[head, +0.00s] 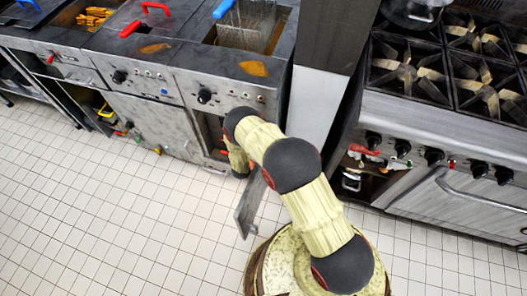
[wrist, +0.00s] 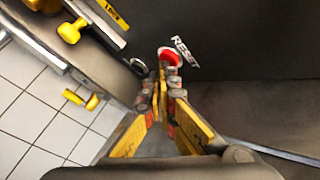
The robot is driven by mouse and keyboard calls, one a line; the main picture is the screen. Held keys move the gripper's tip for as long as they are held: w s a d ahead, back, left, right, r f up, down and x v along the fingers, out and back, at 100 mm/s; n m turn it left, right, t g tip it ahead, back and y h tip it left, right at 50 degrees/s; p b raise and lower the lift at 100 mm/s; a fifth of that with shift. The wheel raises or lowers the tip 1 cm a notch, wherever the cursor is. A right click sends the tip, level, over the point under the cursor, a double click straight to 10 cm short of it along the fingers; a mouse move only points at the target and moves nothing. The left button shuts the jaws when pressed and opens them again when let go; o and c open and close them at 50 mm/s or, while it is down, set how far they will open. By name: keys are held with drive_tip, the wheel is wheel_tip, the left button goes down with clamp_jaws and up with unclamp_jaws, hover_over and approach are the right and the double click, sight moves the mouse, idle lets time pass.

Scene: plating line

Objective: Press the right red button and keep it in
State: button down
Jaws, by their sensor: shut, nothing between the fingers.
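In the wrist view a red button (wrist: 170,57) sits on a dark panel beside a white label reading RESET. My gripper (wrist: 162,88) is shut and empty, with its yellow fingers pointing at the button. The fingertips overlap the lower edge of the button in the picture. I cannot tell whether they touch it or how far it is pressed in. In the head view my arm reaches to the fryer front, and its links hide the gripper and this button.
A yellow knob (wrist: 70,31) and a yellow handle (wrist: 82,99) lie left of the gripper in the wrist view. An open metal door (head: 249,206) hangs beside my arm. A stove (head: 440,150) stands to the right. The tiled floor (head: 110,220) at left is clear.

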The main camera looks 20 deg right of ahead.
drive_tip(key=shift+s+a, duration=0.35)
drive_tip(key=shift+s, duration=0.15)
drive_tip(key=s+a, duration=0.1)
drive_tip(key=s, duration=0.1)
drive_tip(key=s+a, duration=0.2)
drive_tip(key=shift+p, duration=0.35)
idle(0.6)
